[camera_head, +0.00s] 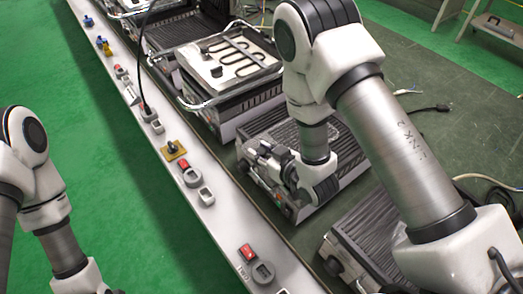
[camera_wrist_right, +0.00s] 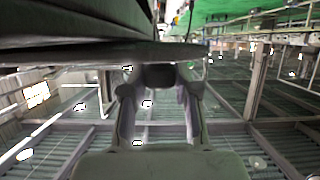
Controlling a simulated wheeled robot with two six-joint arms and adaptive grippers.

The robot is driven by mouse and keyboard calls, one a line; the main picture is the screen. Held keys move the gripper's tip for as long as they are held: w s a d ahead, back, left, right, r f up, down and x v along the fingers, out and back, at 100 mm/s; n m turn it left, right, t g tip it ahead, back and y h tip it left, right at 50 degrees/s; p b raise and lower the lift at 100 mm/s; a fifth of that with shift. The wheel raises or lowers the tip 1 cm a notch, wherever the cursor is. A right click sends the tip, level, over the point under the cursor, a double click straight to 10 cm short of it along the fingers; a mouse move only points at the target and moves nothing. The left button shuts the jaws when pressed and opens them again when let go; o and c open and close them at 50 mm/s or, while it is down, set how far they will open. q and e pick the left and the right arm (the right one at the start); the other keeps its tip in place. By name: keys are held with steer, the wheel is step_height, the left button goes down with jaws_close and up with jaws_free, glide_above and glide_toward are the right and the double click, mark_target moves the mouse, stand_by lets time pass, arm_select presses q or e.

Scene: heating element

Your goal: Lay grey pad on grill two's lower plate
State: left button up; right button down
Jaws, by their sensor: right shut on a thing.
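My right gripper (camera_head: 268,160) is low at the front of a ribbed dark grill plate (camera_head: 285,135), in the middle of the row. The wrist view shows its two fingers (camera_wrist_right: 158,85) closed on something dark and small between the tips. A thin, flat grey edge (camera_wrist_right: 90,55) crosses just beyond the fingertips; I cannot tell whether it is the grey pad or part of the grill. The pad is not clearly seen in the head view, where my right arm covers part of this grill. No label shows which grill is number two. My left gripper is out of view.
Another ribbed grill (camera_head: 372,235) stands nearer at lower right. Behind, a grill carries a looped heating element (camera_head: 240,55). A white rail (camera_head: 222,222) with red switches (camera_head: 247,251) runs along the front. Loose cables (camera_head: 428,108) lie on the dark green bench at right.

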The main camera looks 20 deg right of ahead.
steer(key=c, duration=0.9)
jaws_free()
steer(key=shift+s+d, duration=0.1)
steer(key=shift+s, duration=0.05)
steer(key=shift+s+d+r, duration=0.15)
steer(key=shift+s, duration=0.2)
steer(key=v, duration=0.4)
steer(key=shift+b, duration=0.3)
steer(key=p+v, duration=0.7)
steer(key=p, duration=0.1)
steer(key=shift+r, duration=0.1)
